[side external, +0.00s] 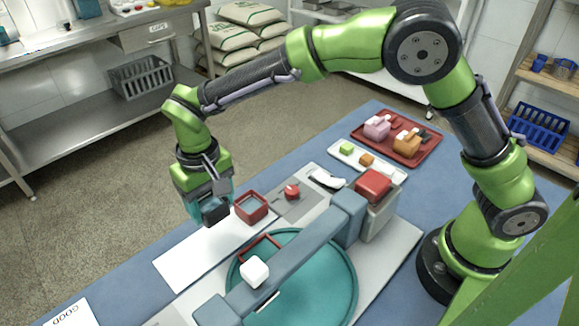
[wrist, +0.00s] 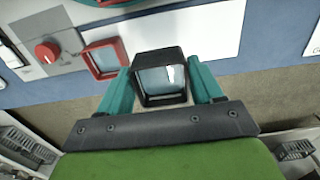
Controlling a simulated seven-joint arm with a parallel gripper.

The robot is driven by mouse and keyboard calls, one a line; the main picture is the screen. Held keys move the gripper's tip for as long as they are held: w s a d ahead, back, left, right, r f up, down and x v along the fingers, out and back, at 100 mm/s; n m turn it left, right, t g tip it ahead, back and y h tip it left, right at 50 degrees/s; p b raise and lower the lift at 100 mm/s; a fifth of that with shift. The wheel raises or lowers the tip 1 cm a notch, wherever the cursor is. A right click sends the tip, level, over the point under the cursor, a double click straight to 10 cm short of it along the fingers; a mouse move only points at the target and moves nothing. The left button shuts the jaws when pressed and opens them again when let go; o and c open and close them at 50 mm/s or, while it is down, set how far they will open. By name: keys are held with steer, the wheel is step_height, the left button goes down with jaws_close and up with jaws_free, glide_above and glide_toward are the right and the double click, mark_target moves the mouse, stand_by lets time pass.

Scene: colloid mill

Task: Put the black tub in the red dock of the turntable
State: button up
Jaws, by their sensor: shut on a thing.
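The black tub (wrist: 160,77) is an open, square black-walled container with a pale inside. My gripper (side external: 207,203) is shut on it, with teal fingers on either side in the wrist view. In the side view the tub (side external: 213,213) hangs at the far end of a white sheet; its height above the surface is hard to tell. The teal turntable (side external: 325,285) lies to the right and nearer, under a grey-blue bridge. A red frame, the red dock (side external: 261,246), shows at its far left edge, partly hidden by a white cube and the bridge.
A red-walled tub (side external: 251,207) stands close to the right of my gripper. The white cube (side external: 254,271) sits near the bridge (side external: 305,255), which crosses over the turntable. A red knob (side external: 292,191) stands on a grey panel. The white sheet (side external: 205,258) is bare.

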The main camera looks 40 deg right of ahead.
mark_target(214, 210)
steer(key=r, duration=0.1)
steer(key=s+r, duration=0.1)
steer(key=r, duration=0.1)
steer(key=s+r, duration=0.1)
steer(key=r, duration=0.1)
steer(key=shift+a, duration=0.35)
steer(key=s+d+r, duration=0.1)
steer(key=s+d, duration=0.1)
steer(key=s, duration=0.5)
steer(key=s+f, duration=0.1)
steer(key=f, duration=0.1)
steer(key=s+d+f, duration=0.1)
steer(key=f, duration=0.1)
steer(key=s+f, duration=0.1)
steer(key=f, duration=0.2)
steer(key=shift+d, duration=0.25)
steer(key=shift+w+f, duration=0.1)
steer(key=shift+f, duration=2.05)
steer(key=shift+f, duration=0.15)
steer(key=o, duration=1.1)
steer(key=shift+o, duration=0.2)
